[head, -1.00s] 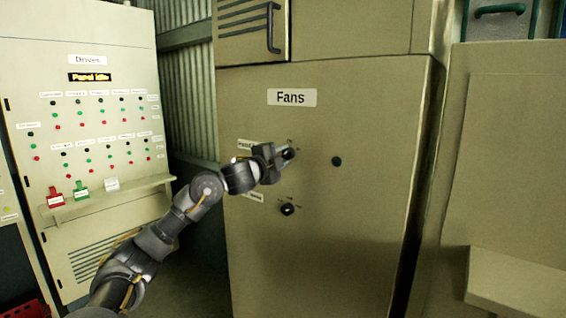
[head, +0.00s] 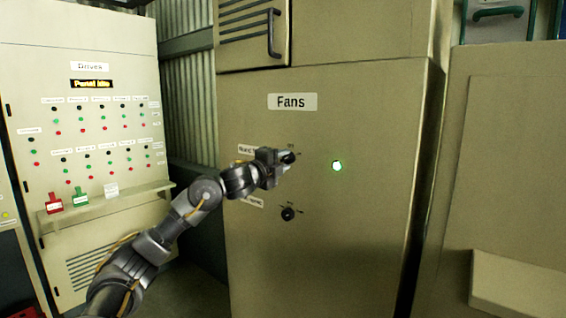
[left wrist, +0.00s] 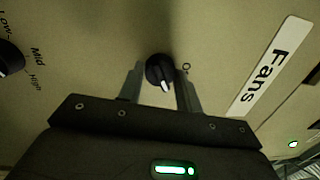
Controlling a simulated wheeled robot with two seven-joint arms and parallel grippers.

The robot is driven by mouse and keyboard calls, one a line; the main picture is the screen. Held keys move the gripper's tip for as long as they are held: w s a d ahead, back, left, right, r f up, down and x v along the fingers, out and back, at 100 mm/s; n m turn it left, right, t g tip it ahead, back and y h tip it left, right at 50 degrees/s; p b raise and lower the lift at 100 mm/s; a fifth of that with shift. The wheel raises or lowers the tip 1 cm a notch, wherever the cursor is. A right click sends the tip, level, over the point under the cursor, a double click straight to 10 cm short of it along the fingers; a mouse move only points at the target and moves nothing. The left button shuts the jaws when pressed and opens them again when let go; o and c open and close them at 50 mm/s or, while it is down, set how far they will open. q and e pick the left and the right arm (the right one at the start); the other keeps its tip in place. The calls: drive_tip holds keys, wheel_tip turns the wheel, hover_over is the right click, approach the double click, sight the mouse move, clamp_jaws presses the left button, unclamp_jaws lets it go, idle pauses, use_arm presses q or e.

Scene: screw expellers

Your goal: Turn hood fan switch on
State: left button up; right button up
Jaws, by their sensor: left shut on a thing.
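The black hood fan switch (head: 289,157) is a rotary knob on the beige cabinet (head: 365,225) under the "Fans" label (head: 292,102). It also shows in the left wrist view (left wrist: 159,72), with its white mark turned to one side and part of its lettering hidden. My left gripper (head: 280,160) has its fingers on either side of this knob and is shut on it. A round lamp (head: 337,166) to the right of the knob glows green. My right gripper is not in view.
A second black knob (head: 288,214) sits below, and its Low, Mid and High marks show in the left wrist view (left wrist: 10,58). A drives panel (head: 92,110) with a shelf stands at left. A cabinet door handle (head: 273,32) juts out above.

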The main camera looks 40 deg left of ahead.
use_arm(q)
drive_tip(key=o, duration=1)
drive_tip(key=shift+s, duration=0.15)
drive_tip(key=shift+s+f, duration=0.2)
drive_tip(key=shift+s, duration=0.1)
drive_tip(key=s+b, duration=0.1)
drive_tip(key=s, duration=0.2)
drive_tip(key=s+b, duration=0.1)
drive_tip(key=s, duration=0.2)
drive_tip(key=s+b, duration=0.2)
drive_tip(key=s, duration=0.2)
drive_tip(key=shift+d+f, duration=0.25)
drive_tip(key=shift+d, duration=0.1)
